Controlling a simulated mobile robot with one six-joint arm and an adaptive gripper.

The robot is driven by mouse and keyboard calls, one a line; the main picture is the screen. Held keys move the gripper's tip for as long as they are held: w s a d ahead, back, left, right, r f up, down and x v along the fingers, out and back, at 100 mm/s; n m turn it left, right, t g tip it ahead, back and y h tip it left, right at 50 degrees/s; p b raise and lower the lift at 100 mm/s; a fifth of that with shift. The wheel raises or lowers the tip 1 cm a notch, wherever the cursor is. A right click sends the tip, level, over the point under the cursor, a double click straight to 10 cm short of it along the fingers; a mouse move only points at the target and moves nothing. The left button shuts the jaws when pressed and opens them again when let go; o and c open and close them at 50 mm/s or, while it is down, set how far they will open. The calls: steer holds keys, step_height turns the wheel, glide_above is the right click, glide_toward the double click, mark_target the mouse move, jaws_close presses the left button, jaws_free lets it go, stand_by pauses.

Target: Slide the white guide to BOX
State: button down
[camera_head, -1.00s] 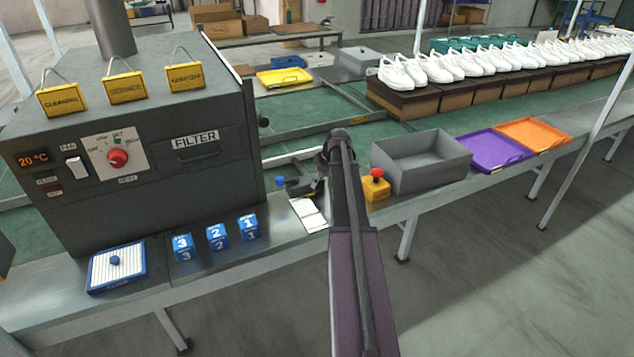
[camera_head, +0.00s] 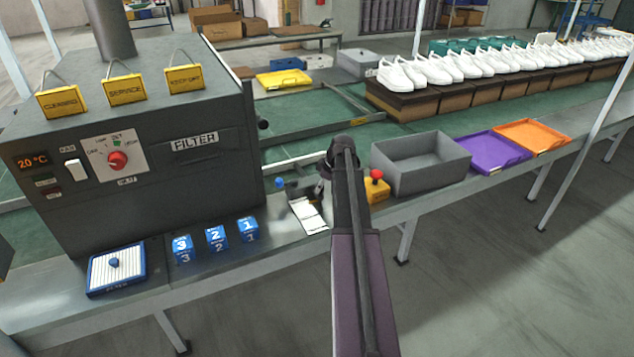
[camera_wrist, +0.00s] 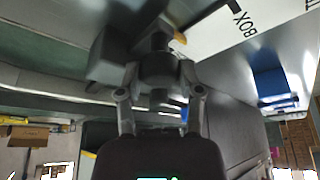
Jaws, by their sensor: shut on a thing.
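A white plate (camera_head: 308,214) with dark marks lies on the bench beside my arm. In the wrist view its white surface (camera_wrist: 238,30) carries the word BOX. My gripper (camera_head: 321,186) is low over the bench at the far end of this plate, partly hidden behind my arm. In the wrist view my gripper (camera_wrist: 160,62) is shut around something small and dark. The fingers hide most of the held thing, and I cannot make out how it joins the white guide. I cannot clearly tell the guide from the plate.
A yellow box with a red button (camera_head: 376,187) and a grey bin (camera_head: 421,165) stand close right of my arm. A blue knob (camera_head: 280,183) is just left of my gripper. Blue numbered cubes (camera_head: 216,237) and the dark oven (camera_head: 150,180) are farther left.

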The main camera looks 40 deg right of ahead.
steer(key=s, duration=0.2)
steer(key=s+a, duration=0.1)
steer(key=s, duration=0.3)
steer(key=shift+a, duration=0.25)
steer(key=shift+c, duration=1.3)
jaws_free()
steer(key=shift+w, duration=0.1)
